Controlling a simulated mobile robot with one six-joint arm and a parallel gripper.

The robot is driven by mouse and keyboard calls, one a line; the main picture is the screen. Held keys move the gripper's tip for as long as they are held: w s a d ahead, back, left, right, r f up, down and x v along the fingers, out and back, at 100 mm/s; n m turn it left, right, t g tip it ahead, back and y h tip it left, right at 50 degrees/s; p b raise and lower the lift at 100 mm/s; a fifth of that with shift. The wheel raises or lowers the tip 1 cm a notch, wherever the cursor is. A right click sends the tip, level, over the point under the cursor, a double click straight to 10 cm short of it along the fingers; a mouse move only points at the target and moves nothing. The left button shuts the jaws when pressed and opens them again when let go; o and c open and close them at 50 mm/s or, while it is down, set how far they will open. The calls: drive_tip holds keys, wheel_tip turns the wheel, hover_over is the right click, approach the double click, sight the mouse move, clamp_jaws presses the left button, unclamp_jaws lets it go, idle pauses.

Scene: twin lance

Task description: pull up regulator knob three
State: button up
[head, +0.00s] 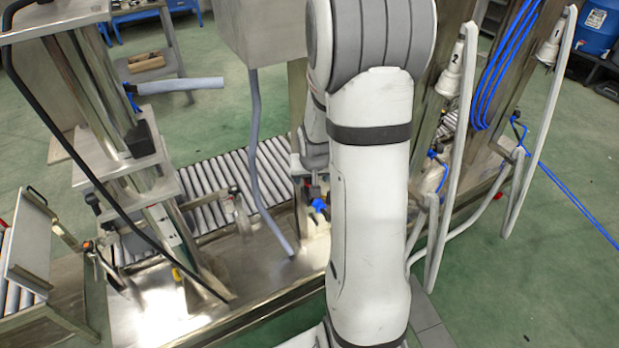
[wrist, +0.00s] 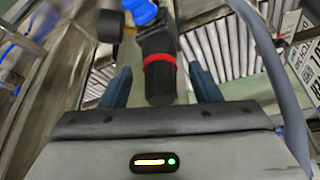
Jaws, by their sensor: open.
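In the wrist view a black regulator knob (wrist: 160,85) with a red ring stands between the two dark blue fingers of my gripper (wrist: 161,78). The fingers are apart, with a visible gap on each side of the knob. The knob's near end is close to my gripper's palm; I cannot tell whether they touch. A blue fitting (wrist: 141,10) sits just beyond the knob. No number shows on the knob. In the head view my white arm hides most of the gripper and the knob; a small blue part (head: 319,205) shows left of the arm.
A smaller black round part (wrist: 108,22) is left of the knob in the wrist view. A grey hose (wrist: 272,75) runs down on the right. Roller conveyors (head: 215,178) lie behind. Lances marked 2 (head: 454,62) and 1 (head: 551,47) hang at the right.

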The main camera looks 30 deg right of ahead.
drive_tip(key=shift+c, duration=0.5)
clamp_jaws()
drive_tip(key=shift+r+p, duration=0.35)
drive_tip(key=shift+r, duration=0.35)
drive_tip(key=shift+f, duration=0.1)
drive_tip(key=shift+o, duration=0.5)
unclamp_jaws()
drive_tip(key=p+v, duration=0.1)
drive_tip(key=v, duration=0.7)
drive_tip(key=shift+p, duration=0.3)
